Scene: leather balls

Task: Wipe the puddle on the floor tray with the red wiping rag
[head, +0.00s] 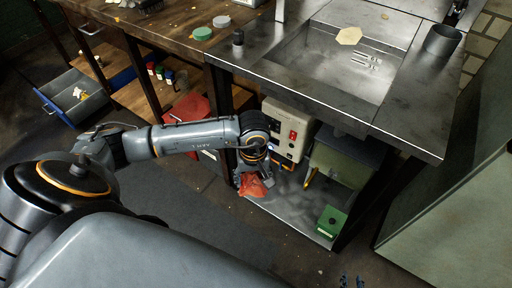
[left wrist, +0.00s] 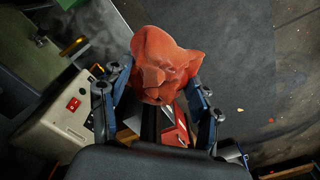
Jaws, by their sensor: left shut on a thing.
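The red wiping rag (head: 252,187) is bunched in my left gripper (head: 256,172), low at the left end of the floor tray (head: 290,211) under the sink bench. In the left wrist view the crumpled rag (left wrist: 166,62) sits between the two fingers of my left gripper (left wrist: 158,108), which are shut on it. I cannot tell whether the rag touches the tray. The grey tray has darker and shinier patches, but the puddle's outline is not clear. Two small fingertips of my right gripper (head: 352,281) show apart at the bottom edge of the head view.
A beige control box (head: 288,128) with a red switch stands close behind my left gripper. A greenish tank (head: 342,160) hangs to its right, and a green block (head: 331,222) lies at the tray's right end. A bench leg (head: 219,110) rises at left. Open floor lies in front.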

